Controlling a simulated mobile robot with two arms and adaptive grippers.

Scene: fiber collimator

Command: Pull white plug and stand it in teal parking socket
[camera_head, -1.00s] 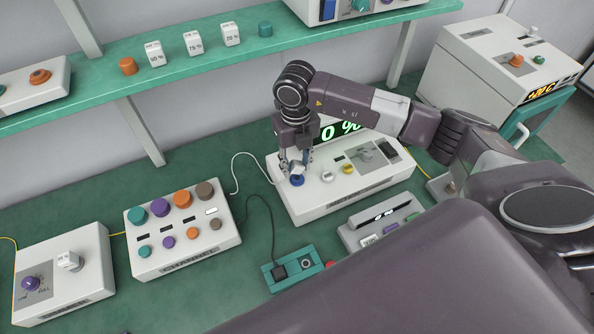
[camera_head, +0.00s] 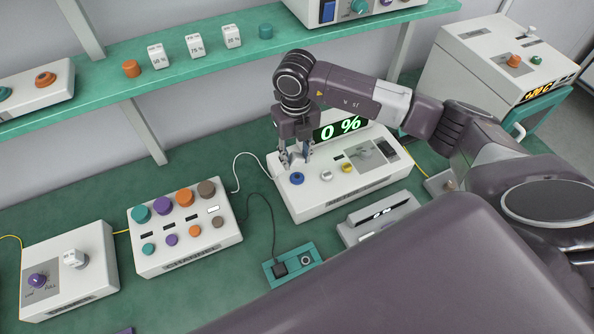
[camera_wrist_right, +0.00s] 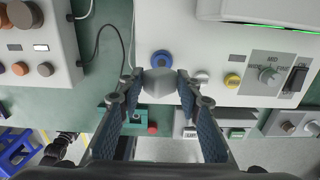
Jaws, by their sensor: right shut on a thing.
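My right gripper (camera_head: 296,158) is above the front left part of the white instrument box. In the right wrist view its fingers are shut on the pale white plug (camera_wrist_right: 159,83). The plug is apart from the blue ring socket (camera_head: 297,179), which shows uncovered below it and also in the right wrist view (camera_wrist_right: 162,60). The teal parking block (camera_head: 272,270) lies on the bench in front of the box. A black plug (camera_head: 280,269) stands in its left place, and its right socket (camera_head: 306,259) looks empty. My left gripper does not show clearly in either view.
A channel box (camera_head: 185,241) with coloured knobs stands at left. A grey rack (camera_head: 378,217) stands right of the parking block, partly behind my arm.

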